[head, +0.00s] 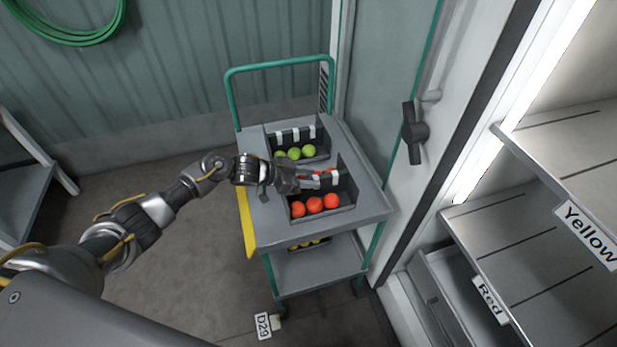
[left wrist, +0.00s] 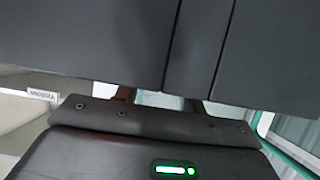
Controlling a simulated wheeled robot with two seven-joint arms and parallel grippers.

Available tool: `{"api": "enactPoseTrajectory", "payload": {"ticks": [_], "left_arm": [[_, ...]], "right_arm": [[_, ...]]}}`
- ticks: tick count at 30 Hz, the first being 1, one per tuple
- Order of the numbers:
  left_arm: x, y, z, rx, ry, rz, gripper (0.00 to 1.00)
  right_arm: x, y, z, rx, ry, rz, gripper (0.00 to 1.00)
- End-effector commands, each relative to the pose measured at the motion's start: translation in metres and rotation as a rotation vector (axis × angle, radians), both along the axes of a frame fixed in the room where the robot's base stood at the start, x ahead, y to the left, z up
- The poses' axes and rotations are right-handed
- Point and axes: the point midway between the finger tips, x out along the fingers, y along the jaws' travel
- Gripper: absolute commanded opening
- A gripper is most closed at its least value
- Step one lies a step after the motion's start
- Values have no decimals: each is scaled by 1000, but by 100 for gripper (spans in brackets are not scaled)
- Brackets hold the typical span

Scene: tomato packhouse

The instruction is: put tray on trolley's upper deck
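The trolley's grey upper deck (head: 365,185) carries two dark trays. The near tray (head: 345,214) holds red tomatoes (head: 314,205) and is at the front of the deck; it looks level, resting on or very close to it. The far tray (head: 322,140) holds green tomatoes (head: 294,153). My left gripper (head: 298,182) is at the far-left rim of the red-tomato tray and covers part of it. In the left wrist view a dark wall (left wrist: 85,40) fills the top, right beyond the two fingers (left wrist: 160,98). Whether they grip the rim is hidden. My right gripper is out of view.
The trolley has a green handle (head: 280,65) at the back and a lower deck (head: 315,268) with yellow fruit partly hidden. Metal shelves labelled Yellow (head: 587,234) and Red (head: 490,299) stand at the right. A door with a dark handle (head: 414,132) is close to the trolley's right.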

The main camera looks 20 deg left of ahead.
Motion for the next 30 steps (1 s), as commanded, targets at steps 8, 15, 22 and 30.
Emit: {"api": "enactPoseTrajectory", "payload": {"ticks": [8, 15, 22, 30], "left_arm": [[-20, 33, 18, 3, -1, 1, 40], [-44, 70, 39, 3, -1, 0, 40], [-56, 89, 51, 0, 1, 0, 40], [-58, 91, 54, 0, 1, 0, 40]], "right_arm": [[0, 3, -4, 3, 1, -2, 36], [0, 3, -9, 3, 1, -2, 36], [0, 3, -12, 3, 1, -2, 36], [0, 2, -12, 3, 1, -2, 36]]}}
